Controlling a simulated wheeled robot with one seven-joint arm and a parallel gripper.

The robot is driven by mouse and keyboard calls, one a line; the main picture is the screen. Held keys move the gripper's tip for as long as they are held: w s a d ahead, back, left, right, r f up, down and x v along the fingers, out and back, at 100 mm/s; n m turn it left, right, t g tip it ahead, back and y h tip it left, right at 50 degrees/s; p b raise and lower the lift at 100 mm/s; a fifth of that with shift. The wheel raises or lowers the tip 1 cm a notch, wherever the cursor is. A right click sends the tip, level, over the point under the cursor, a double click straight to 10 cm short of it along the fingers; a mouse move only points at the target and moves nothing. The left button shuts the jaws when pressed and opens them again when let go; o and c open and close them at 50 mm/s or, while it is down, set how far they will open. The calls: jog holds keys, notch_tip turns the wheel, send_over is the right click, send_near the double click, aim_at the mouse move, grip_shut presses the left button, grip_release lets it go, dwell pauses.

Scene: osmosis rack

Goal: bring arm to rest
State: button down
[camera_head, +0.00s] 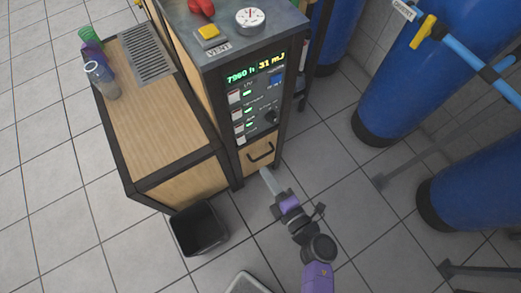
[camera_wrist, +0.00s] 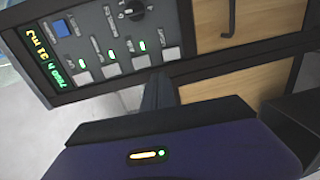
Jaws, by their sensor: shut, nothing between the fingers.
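My arm reaches up from the bottom of the head view, with my gripper (camera_head: 268,174) at its end, just in front of the lower part of the control cabinet (camera_head: 262,125). The gripper is shut with nothing in it. In the wrist view my gripper (camera_wrist: 160,90) points at the cabinet front, where the panel with green digits (camera_wrist: 55,58) and the wooden drawer (camera_wrist: 240,30) show sideways. Whether the fingertips touch the cabinet cannot be told.
A wooden bench (camera_head: 155,110) with bottles (camera_head: 102,80) stands left of the cabinet. A black bin (camera_head: 198,228) is on the floor at lower left. Blue tanks (camera_head: 410,80) and a blue pipe (camera_head: 480,65) are at right. The tiled floor right of the arm is partly clear.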

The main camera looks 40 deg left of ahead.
jog(key=shift+s+d, duration=0.15)
jog(key=shift+d, duration=0.25)
dwell(0.3)
